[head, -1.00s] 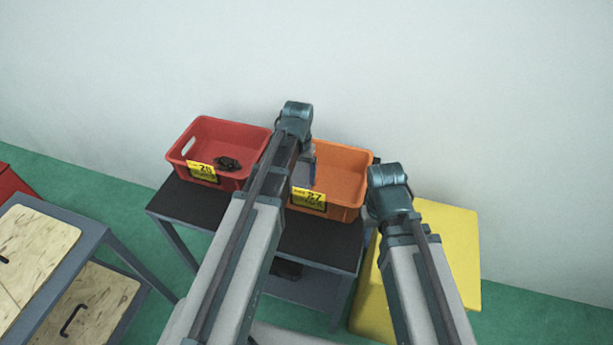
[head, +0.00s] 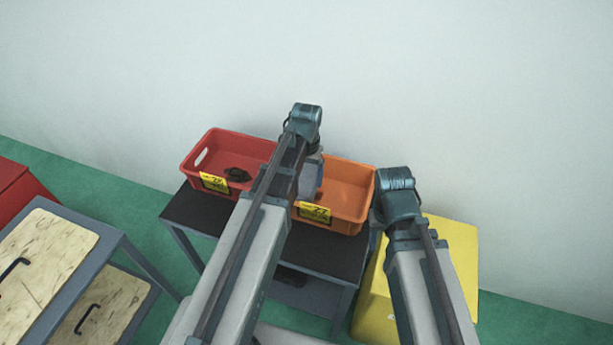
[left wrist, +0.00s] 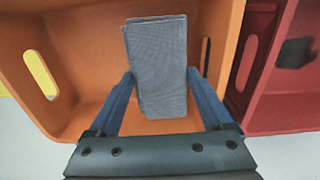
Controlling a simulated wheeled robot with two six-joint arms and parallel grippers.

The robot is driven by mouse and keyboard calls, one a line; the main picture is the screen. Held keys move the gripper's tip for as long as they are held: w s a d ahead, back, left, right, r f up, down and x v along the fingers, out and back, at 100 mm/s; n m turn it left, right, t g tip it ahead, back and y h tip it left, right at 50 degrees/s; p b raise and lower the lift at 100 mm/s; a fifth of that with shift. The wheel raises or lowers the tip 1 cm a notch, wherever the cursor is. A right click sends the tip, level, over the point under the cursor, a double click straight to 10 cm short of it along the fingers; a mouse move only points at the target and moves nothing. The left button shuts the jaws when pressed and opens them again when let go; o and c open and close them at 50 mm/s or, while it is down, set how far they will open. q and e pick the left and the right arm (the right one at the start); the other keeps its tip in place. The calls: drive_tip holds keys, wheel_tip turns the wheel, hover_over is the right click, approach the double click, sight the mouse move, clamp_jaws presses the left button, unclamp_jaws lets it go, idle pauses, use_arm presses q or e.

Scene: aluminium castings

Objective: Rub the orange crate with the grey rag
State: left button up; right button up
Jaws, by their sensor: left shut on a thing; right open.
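The orange crate (head: 345,190) stands on the dark table, with a yellow label on its front. It also fills much of the left wrist view (left wrist: 70,50). The grey rag (left wrist: 157,65) is a folded rectangle held between the fingers of my left gripper (left wrist: 165,90), over the inside of the orange crate. I cannot tell whether the rag touches the crate.
A red crate (head: 212,155) with a dark part (head: 237,174) in it stands left of the orange crate on the dark table (head: 190,212). A yellow box (head: 452,255) is at the right. A cabinet with wooden panels (head: 50,250) is at the lower left. A pale wall is behind.

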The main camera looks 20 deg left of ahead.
use_arm(q)
drive_tip(key=shift+r, duration=0.35)
wheel_tip(320, 180, up, 3)
drive_tip(key=p, duration=0.3)
drive_tip(key=shift+f, duration=0.1)
idle(0.4)
